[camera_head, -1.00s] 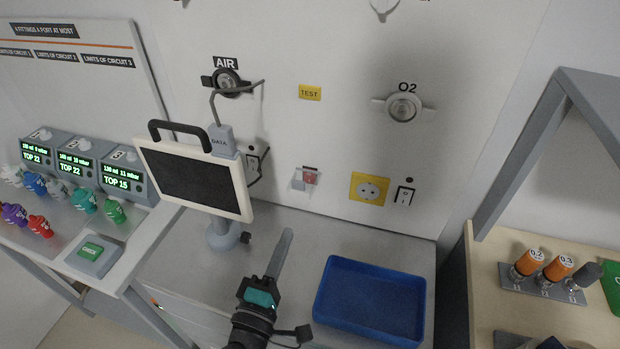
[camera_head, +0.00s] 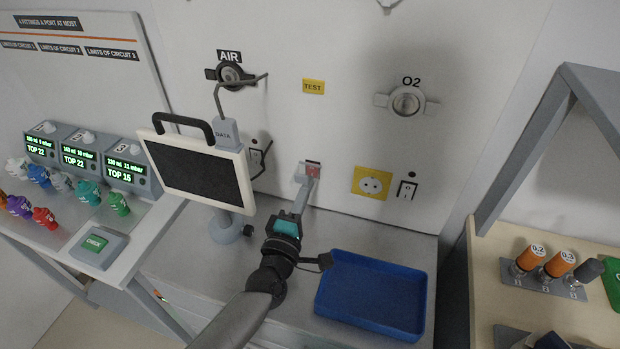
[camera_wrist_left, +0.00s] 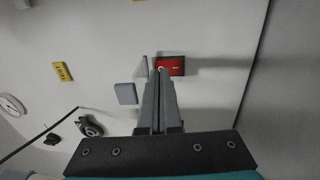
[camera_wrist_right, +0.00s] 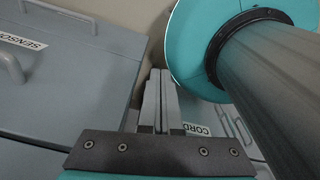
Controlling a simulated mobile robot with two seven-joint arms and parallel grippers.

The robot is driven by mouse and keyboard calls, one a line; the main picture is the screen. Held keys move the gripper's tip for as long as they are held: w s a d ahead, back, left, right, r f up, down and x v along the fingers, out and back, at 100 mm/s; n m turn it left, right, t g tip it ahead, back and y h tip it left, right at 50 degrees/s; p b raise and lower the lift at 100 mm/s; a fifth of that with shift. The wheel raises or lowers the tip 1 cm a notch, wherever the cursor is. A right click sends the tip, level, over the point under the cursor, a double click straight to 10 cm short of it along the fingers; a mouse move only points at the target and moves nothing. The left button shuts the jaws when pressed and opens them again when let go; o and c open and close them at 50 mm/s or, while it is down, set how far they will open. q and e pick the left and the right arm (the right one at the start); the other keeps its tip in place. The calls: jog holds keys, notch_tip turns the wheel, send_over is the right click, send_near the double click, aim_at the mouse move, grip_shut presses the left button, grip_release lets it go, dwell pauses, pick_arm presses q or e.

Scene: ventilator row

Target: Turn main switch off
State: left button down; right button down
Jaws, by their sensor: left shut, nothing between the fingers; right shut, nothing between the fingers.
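A small red switch (camera_head: 314,169) sits on the white wall below the yellow TEST label. A pale flap or cover piece (camera_head: 301,171) stands at its left side. In the left wrist view the red switch (camera_wrist_left: 176,66) shows a light mark, and a grey plate (camera_wrist_left: 125,93) is beside it. My left gripper (camera_head: 306,184) is shut and empty, its fingertips just in front of the switch and partly hiding it; I cannot tell whether they touch. My right gripper (camera_wrist_right: 160,78) is shut and empty, away from the wall, near grey drawers.
A monitor (camera_head: 196,172) on a stand is left of my left arm. A blue tray (camera_head: 420,300) lies to its right on the grey counter.

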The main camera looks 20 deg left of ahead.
pick_arm(q)
jog(key=shift+w+d+r, duration=0.1)
jog(key=shift+w+r, duration=0.05)
jog(key=shift+w, duration=1.2)
jog(key=r+g+p, duration=0.1)
jog(key=p, duration=0.2)
jog(key=shift+w, duration=0.35)
jog(key=s, duration=1.5)
jog(key=shift+s+a+f+p, duration=0.3)
jog(key=shift+s+f+p, duration=0.05)
jog(key=shift+f+p, duration=0.1)
